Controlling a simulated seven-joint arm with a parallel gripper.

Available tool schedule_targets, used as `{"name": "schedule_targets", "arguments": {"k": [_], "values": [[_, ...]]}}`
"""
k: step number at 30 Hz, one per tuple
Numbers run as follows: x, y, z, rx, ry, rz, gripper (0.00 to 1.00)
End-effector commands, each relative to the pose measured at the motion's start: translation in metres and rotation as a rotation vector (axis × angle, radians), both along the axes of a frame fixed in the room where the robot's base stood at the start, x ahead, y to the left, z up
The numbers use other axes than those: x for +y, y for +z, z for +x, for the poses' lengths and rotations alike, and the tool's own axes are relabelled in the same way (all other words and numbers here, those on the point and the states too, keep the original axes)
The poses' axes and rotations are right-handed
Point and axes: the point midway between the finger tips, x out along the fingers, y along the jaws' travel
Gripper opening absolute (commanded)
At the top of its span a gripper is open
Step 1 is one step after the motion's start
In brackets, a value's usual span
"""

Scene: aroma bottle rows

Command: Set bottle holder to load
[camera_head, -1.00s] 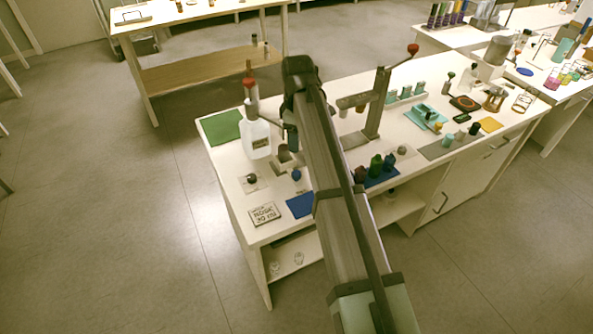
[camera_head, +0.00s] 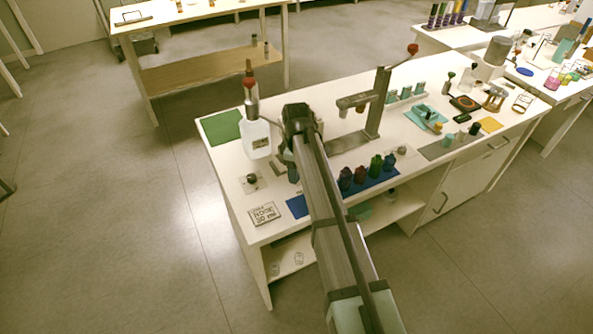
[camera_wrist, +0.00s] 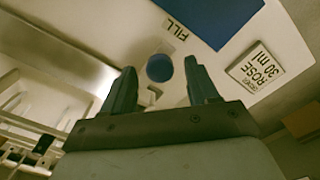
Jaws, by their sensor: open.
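My gripper (camera_wrist: 161,66) is open, its two dark teal fingers pointing away from the wrist camera. A round blue knob (camera_wrist: 159,68) appears between the fingertips, with a gap on both sides; its depth relative to them is hard to tell. The word FILL (camera_wrist: 174,30) is printed on the white surface beside the knob. I take the knob to be part of the bottle holder. In the head view my arm hides the knob, and a grey block (camera_head: 278,167) shows just left of the arm, perhaps part of the holder.
A blue mat (camera_head: 297,206) and a ROSE 30 ml card (camera_head: 264,213) lie near the table's front left. A large clear jug (camera_head: 256,138) stands behind. Several coloured bottles (camera_head: 376,166) stand right of my arm, before a tall press (camera_head: 378,105).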

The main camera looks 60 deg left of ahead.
Motion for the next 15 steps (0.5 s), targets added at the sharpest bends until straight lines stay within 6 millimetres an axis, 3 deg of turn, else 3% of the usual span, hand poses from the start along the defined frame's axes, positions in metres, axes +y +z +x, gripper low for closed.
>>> {"name": "schedule_targets", "arguments": {"k": [13,15], "values": [[-0.0001,-0.0091,0.0,0.0,0.0,0.0,0.59],[-0.0001,-0.009,0.0,0.0,0.0,0.0,0.54]]}}
